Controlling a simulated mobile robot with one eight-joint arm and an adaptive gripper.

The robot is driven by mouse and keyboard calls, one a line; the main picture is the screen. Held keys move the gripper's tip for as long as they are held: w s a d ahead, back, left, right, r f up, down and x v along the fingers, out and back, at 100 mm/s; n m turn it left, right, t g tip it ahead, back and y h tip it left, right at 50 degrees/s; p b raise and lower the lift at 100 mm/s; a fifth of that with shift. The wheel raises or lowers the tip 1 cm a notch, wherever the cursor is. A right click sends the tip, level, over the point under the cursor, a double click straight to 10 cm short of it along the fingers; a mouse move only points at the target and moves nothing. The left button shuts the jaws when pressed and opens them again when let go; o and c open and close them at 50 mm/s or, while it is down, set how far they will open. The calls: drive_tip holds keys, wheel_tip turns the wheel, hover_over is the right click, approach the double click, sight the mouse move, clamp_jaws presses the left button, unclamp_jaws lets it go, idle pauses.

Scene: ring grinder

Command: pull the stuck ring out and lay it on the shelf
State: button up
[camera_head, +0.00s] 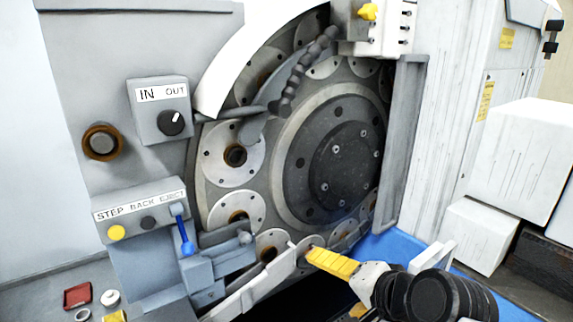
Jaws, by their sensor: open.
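The grinder's round carrier holds several pale discs with brown-rimmed holes, among them a middle-left disc (218,168), one below it (228,210) and a low one (268,246). I cannot tell which holds the stuck ring. My gripper (332,280) is at the lower centre right, pointing left, below the large dark hub (340,160). One yellow finger shows clearly near the lower discs, with nothing seen in it; the other is mostly hidden. The gripper is open. A grey ledge (40,300) at the lower left may be the shelf.
A red tray (77,296), a white ring-shaped piece (110,298) and a grey ring (83,314) lie on the ledge. A blue lever (186,238) and a slanted pale rail (250,290) stand before the carrier. An IN/OUT switch box (160,110) is upper left. White boxes (525,160) are right.

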drive_tip(key=w+a+r+m+t+y+p, duration=0.3)
drive_tip(key=w+a+r+m+y+p, duration=0.2)
drive_tip(key=w+a+r+m, duration=0.55)
drive_tip(key=w+a+r+m+t+p, duration=0.1)
drive_tip(key=w+a+r+m, duration=0.3)
drive_tip(key=w+a+m, duration=0.4)
drive_tip(key=shift+w+a+r+m+t+y+p, duration=0.4)
drive_tip(key=shift+w+m+t, duration=0.35)
drive_tip(key=shift+m, duration=2.5)
drive_tip(key=shift+b+x, duration=0.55)
drive_tip(key=shift+x, duration=1.65)
idle(0.7)
